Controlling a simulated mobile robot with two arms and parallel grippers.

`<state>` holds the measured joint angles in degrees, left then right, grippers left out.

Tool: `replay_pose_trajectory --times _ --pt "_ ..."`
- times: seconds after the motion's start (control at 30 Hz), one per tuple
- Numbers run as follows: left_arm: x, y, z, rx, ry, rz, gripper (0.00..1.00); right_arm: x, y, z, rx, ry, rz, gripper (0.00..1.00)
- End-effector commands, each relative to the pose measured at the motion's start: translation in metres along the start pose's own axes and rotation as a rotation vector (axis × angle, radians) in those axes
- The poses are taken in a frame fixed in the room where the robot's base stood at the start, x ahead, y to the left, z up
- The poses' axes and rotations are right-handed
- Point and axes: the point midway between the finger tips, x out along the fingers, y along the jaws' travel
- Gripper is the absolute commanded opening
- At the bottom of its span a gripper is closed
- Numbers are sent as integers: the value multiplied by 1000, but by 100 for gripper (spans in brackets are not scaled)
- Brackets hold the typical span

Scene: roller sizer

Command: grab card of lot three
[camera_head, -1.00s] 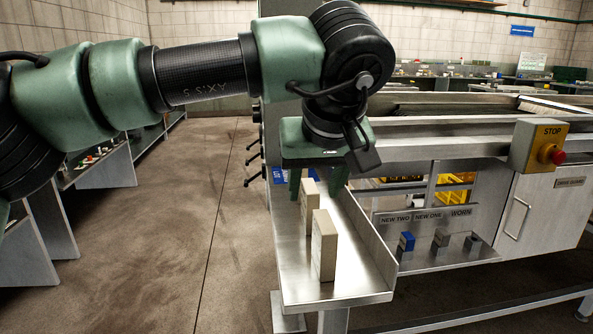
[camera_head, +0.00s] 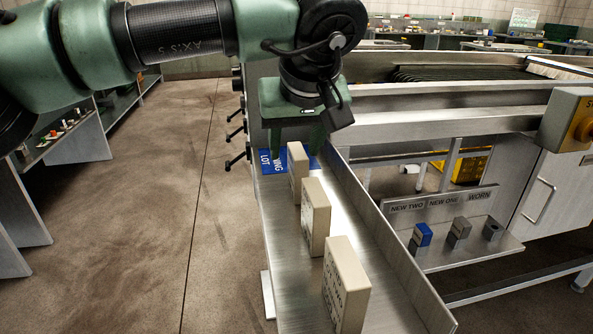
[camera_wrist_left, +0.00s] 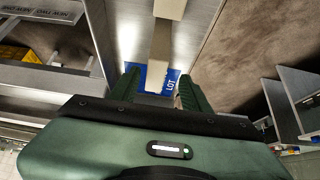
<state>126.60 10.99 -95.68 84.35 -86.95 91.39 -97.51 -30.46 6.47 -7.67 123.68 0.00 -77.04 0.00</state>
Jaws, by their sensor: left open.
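Three beige blocks, like thick upright cards, stand in a row on a long metal tray (camera_head: 288,270): a near one (camera_head: 346,285), a middle one (camera_head: 315,215) and a far one (camera_head: 296,172). The near one has dark print that I cannot read. In the left wrist view, a beige block (camera_wrist_left: 160,62) shows between the open fingers (camera_wrist_left: 159,80), with no clear contact. My right gripper is not in view.
A blue sign (camera_head: 270,163) reading "LOT" lies at the tray's far end, partly hidden. Right of the tray, a shelf labelled NEW TWO, NEW ONE and WORN (camera_head: 440,201) holds small blocks. A raised lip (camera_head: 385,240) edges the tray. Open floor lies left.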

Motion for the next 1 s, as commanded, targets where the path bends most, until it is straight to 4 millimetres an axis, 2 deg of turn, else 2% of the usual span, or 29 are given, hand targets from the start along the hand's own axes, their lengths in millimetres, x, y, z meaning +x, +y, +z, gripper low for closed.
replay_pose_trajectory --times 0.33,0.63,0.67,0.8,0.83,1.0 --pt "48 6 2 -1 0 -2 47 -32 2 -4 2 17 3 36" --pt "54 6 1 -1 1 0 47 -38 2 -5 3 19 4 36" --pt "54 6 1 -1 1 0 44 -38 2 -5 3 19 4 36" --pt "54 6 1 -1 1 0 6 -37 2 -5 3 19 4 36" --pt "54 6 1 -1 1 0 0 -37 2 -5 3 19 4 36" --pt "53 6 1 -1 1 0 0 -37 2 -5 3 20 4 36"
